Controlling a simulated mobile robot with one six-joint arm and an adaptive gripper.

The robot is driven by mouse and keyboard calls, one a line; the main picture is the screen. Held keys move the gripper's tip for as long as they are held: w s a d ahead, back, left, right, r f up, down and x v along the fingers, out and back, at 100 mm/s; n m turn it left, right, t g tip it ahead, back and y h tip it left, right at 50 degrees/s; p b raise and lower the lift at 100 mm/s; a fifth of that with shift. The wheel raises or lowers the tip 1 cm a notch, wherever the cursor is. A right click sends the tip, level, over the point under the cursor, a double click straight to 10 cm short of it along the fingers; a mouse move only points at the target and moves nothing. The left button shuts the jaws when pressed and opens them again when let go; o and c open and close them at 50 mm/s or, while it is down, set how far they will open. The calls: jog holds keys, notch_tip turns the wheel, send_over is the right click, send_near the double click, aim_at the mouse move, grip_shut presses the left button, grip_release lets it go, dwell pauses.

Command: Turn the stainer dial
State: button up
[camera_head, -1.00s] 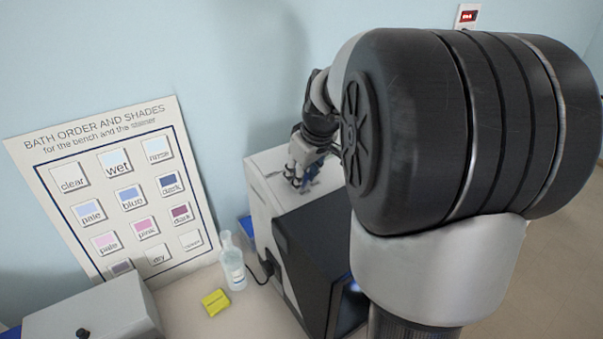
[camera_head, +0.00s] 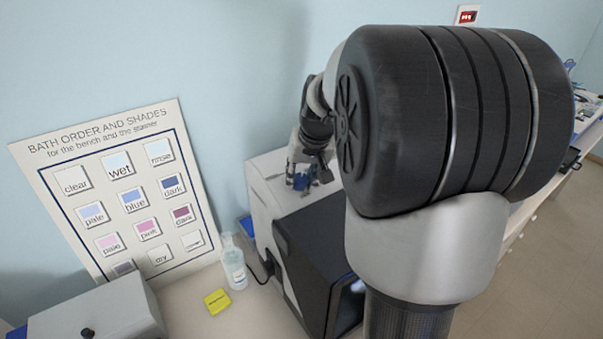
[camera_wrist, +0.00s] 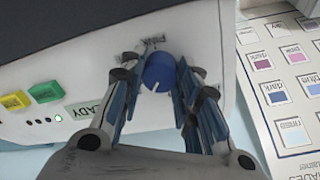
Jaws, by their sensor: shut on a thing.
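The stainer (camera_head: 262,205) is a white and black machine on the bench. Its blue dial (camera_wrist: 159,70) sits on the white panel in the wrist view, with a white mark at its lower edge. My gripper (camera_wrist: 160,78) has its fingers on both sides of the dial and is shut on it. In the head view my gripper (camera_head: 306,178) is at the stainer's top, with a bit of blue between the fingers.
A shade chart (camera_head: 125,190) leans on the wall. A grey box (camera_head: 95,312) is at lower left.

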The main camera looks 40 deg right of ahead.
jog(key=shift+m+p, duration=0.55)
jog(key=shift+m, duration=1.35)
jog(key=o, duration=1.1)
jog(key=v, duration=1.2)
jog(key=shift+w+r, duration=0.1)
jog(key=shift+w, duration=0.05)
